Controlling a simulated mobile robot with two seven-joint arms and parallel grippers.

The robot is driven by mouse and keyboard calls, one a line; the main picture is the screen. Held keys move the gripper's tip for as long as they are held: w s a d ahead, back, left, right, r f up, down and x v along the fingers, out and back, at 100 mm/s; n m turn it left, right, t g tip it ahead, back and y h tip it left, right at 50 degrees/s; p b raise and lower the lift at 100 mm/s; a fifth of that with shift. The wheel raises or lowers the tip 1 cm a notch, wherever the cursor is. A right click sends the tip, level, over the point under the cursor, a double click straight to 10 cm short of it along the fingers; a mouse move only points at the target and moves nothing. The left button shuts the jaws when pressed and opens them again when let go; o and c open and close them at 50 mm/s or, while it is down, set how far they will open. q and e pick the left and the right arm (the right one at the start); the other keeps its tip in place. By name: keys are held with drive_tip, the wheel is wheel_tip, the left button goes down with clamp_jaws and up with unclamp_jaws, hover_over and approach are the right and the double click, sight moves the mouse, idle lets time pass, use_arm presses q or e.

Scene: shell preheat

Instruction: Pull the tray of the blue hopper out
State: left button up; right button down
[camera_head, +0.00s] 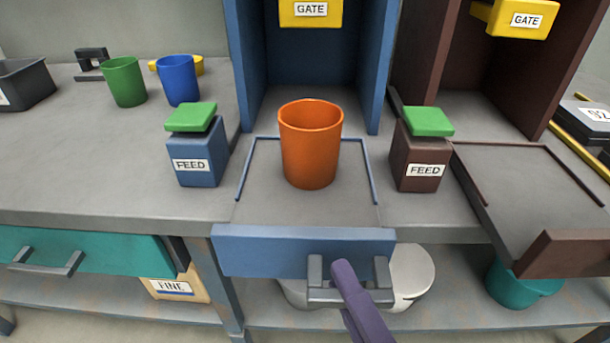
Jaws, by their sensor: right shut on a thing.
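The blue hopper (237,60) stands at the back centre, with a yellow gate above its opening. Its tray has a grey floor (258,190), thin blue side rails and a blue front panel (260,250) at the counter edge. A grey handle (382,280) is on the panel's right half. An orange cup (310,150) stands upright on the tray, in front of the hopper opening. My right gripper (346,282), purple, is shut on the handle; the second finger is not clearly visible. My left gripper is out of view.
Blue (197,155) and brown (418,165) feed boxes with green tops flank the tray. A brown tray (520,190) projects at right. Green (125,82) and blue (179,80) cups stand at left. A teal drawer (110,248) and a shelf with containers are below.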

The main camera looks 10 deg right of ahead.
drive_tip(key=shift+r, duration=0.1)
drive_tip(key=c, duration=1.3)
unclamp_jaws()
drive_tip(key=o, duration=0.3)
drive_tip(key=shift+s+a, duration=0.1)
drive_tip(key=shift+s, duration=0.15)
drive_tip(key=shift+o, duration=0.8)
drive_tip(key=shift+w, duration=0.1)
drive_tip(key=s+d, duration=0.1)
drive_tip(key=s, duration=0.9)
drive_tip(key=shift+d, duration=0.1)
